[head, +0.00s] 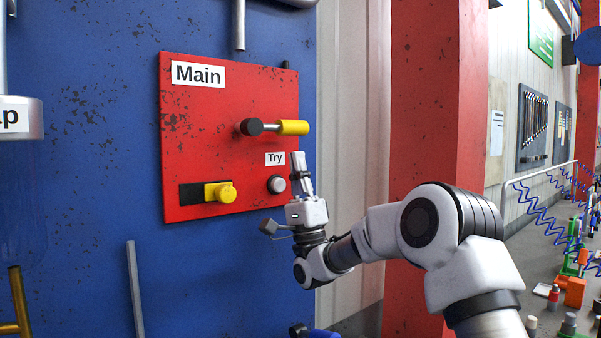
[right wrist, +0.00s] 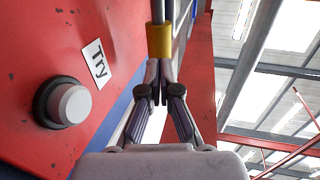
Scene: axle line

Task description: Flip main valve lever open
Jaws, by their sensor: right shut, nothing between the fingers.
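The main valve lever (head: 293,127) has a black round pivot, a short metal rod and a yellow grip. It lies level, pointing right, on the red panel (head: 215,150) under the "Main" label (head: 198,74). My right gripper (head: 297,156) is shut and empty, fingers pointing up, just below the yellow grip. In the right wrist view, the fingertips (right wrist: 160,68) lie right at the end of the yellow grip (right wrist: 160,41); whether they touch it I cannot tell.
A round grey button (head: 276,184) labelled "Try" sits beside the right gripper; it also shows in the right wrist view (right wrist: 72,104). A yellow knob (head: 220,192) on a black slot is at the panel's lower left. A red column (head: 425,90) stands to the right.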

